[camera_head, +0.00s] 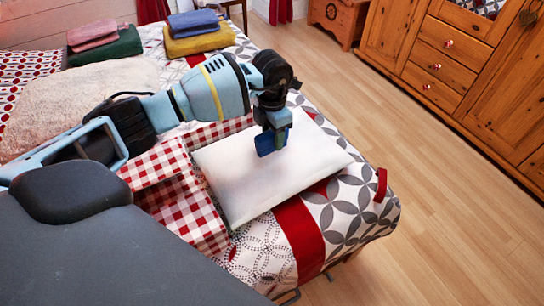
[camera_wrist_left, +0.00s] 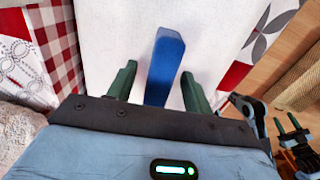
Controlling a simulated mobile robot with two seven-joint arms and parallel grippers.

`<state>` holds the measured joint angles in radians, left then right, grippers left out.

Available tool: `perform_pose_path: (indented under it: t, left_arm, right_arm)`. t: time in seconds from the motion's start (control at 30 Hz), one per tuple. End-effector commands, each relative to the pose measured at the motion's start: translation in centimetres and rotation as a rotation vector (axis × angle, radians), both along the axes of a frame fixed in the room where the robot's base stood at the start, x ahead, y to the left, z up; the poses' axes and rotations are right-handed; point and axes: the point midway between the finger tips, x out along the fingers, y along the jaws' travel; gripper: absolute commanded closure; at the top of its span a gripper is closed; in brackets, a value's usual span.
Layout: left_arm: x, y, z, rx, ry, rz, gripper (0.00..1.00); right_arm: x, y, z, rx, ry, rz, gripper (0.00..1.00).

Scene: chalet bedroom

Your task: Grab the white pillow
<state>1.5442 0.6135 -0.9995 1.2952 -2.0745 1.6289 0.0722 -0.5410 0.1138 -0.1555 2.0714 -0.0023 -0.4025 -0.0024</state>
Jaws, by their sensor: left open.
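The white pillow (camera_head: 270,185) lies flat near the corner of the bed; it also fills the upper middle of the left wrist view (camera_wrist_left: 110,35). My left gripper (camera_head: 272,143) points down over the pillow's far half, its tips close to the surface; I cannot tell whether they touch. In the left wrist view its two green fingers (camera_wrist_left: 158,80) are spread, with no pillow cloth pinched between them. A blue bar (camera_wrist_left: 165,65) shows between the fingers; I cannot tell what it is. What looks like my right gripper (camera_wrist_left: 287,124) shows small at the lower right.
The bed (camera_head: 262,245) has a patterned cover with red bands. A red checked cloth (camera_head: 160,165) lies beside the pillow and a fluffy cream pillow (camera_head: 65,100) is further left. Folded towels (camera_head: 200,42) stack at the back. A wooden cabinet (camera_head: 440,50) stands across open floor.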

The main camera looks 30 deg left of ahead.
Motion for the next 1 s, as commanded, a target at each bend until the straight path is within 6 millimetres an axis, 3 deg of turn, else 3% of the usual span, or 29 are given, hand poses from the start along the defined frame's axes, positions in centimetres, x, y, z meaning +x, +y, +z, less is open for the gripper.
perform_pose_path:
  t: [0.13, 0.37, 0.73, 1.0]
  left_arm:
    - [0.0, 0.0, -1.8, 0.000, 0.001, 0.000, 0.49]
    - [0.0, 0.0, -1.9, 0.000, 0.000, 0.000, 0.49]
    - [0.0, 0.0, -1.8, 0.000, 0.000, 0.000, 0.98]
    - [0.0, 0.0, -1.8, 0.000, -0.001, 0.000, 1.00]
  right_arm:
    - [0.1, 0.0, -0.1, 0.000, -0.002, 0.001, 0.49]
    - [0.3, -0.1, -0.1, -0.001, -0.006, 0.003, 0.49]
    - [0.2, -0.1, -0.1, -0.003, -0.005, 0.006, 0.49]
    - [-0.1, -0.1, -0.1, -0.002, 0.002, 0.005, 0.49]
